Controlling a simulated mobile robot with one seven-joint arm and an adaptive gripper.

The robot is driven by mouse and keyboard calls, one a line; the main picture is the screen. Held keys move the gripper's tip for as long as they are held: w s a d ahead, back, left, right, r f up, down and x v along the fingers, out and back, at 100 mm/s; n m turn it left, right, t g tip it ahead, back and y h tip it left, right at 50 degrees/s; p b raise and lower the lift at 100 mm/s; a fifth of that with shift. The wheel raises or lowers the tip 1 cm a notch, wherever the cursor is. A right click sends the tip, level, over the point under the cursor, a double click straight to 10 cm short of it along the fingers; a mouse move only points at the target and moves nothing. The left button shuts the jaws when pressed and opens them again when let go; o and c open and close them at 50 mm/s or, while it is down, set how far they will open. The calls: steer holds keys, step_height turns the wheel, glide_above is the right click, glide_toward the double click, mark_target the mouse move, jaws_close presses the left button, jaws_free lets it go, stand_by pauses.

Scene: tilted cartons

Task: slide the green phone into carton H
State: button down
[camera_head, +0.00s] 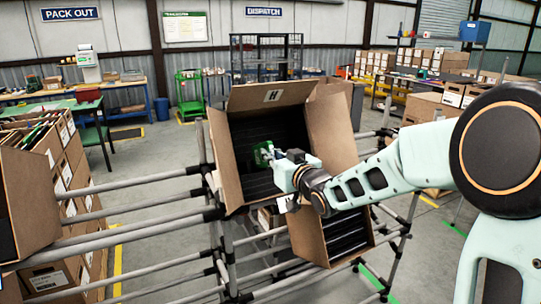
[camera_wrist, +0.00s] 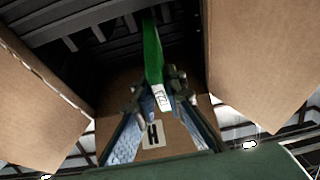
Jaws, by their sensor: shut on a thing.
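Carton H (camera_head: 272,97) is an open, tilted brown carton with a dark ribbed inside, on a pipe rack. Its flap bears the letter H, which also shows in the wrist view (camera_wrist: 153,134). The green phone (camera_wrist: 153,55) stands edge-on between the fingers, with a white label at its near end. My gripper (camera_wrist: 160,92) is shut on it. In the head view the phone (camera_head: 263,153) is at the carton's mouth, in front of the dark inside. My gripper (camera_head: 280,160) reaches in from the right. I cannot tell how deep the phone is or whether it touches a divider.
Carton H's side flaps (camera_head: 223,160) stand open on both sides of my gripper. Another tilted carton (camera_head: 318,235) with dark dividers sits below on the rack. Grey pipes (camera_head: 130,233) run to the left, near another carton (camera_head: 25,200).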

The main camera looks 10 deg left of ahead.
mark_target(259, 159)
steer(key=shift+w+a, duration=0.1)
steer(key=shift+w+a+f+b, duration=0.3)
steer(key=shift+w+f+b, duration=0.05)
steer(key=shift+w+b, duration=0.15)
steer(key=shift+w+a+f+b, duration=0.3)
steer(key=shift+w+b, duration=0.1)
steer(key=shift+w, duration=0.05)
stand_by(0.5)
steer(key=shift+w+a+f+b, duration=0.7)
steer(key=shift+w+f+b, duration=0.1)
steer(key=shift+w+b, duration=0.15)
steer(key=shift+w+a+f+b, duration=0.65)
steer(key=shift+w+f+b, duration=0.15)
steer(key=shift+w, duration=0.25)
steer(key=shift+w+a+f+b, duration=0.25)
steer(key=shift+w+b, duration=0.05)
steer(key=shift+w, duration=0.1)
stand_by(1.2)
steer(key=c, duration=1.9)
jaws_free()
steer(key=shift+s+d, duration=0.1)
